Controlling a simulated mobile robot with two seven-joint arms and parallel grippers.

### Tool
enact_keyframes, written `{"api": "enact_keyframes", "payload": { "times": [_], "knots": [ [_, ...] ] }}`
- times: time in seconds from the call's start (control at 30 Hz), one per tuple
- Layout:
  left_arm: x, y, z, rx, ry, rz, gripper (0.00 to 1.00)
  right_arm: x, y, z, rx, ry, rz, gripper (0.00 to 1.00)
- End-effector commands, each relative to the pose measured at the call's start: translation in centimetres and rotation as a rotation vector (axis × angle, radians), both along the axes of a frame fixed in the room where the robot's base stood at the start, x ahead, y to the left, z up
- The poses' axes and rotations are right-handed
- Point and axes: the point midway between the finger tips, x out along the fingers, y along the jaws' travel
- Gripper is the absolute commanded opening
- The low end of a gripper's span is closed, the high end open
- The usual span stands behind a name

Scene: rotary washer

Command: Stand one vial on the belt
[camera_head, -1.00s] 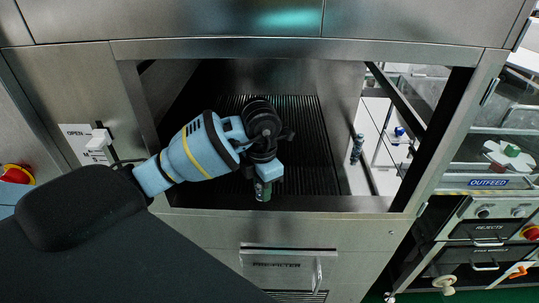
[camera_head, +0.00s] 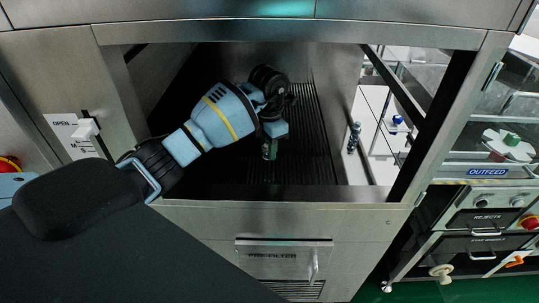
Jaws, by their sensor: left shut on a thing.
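My left gripper (camera_head: 272,136) reaches from the left through the open front of the steel cabinet. It points down over the black ribbed belt (camera_head: 312,160) and is shut on a small dark green vial (camera_head: 269,150). The vial hangs upright below the fingers, near the front half of the belt. I cannot tell whether its base touches the belt. My right gripper is not in view.
The steel front sill (camera_head: 290,206) runs below the opening. An OPEN lever (camera_head: 88,128) sits on the left post. The belt's right part is clear.

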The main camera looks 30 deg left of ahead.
Motion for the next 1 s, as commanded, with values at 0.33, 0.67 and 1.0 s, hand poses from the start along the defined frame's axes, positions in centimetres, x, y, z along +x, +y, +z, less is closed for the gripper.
{"api": "enact_keyframes", "payload": {
  "times": [0.33,0.67,1.0],
  "knots": [
    [0.5,0.1,-3.4,-0.002,0.000,0.001,0.05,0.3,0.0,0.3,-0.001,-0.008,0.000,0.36],
    [0.5,0.2,-3.7,0.000,0.001,0.000,0.05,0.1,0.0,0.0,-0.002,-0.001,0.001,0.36],
    [0.5,0.2,-3.8,0.000,0.000,0.001,0.47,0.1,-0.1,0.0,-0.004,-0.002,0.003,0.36]
  ]
}}
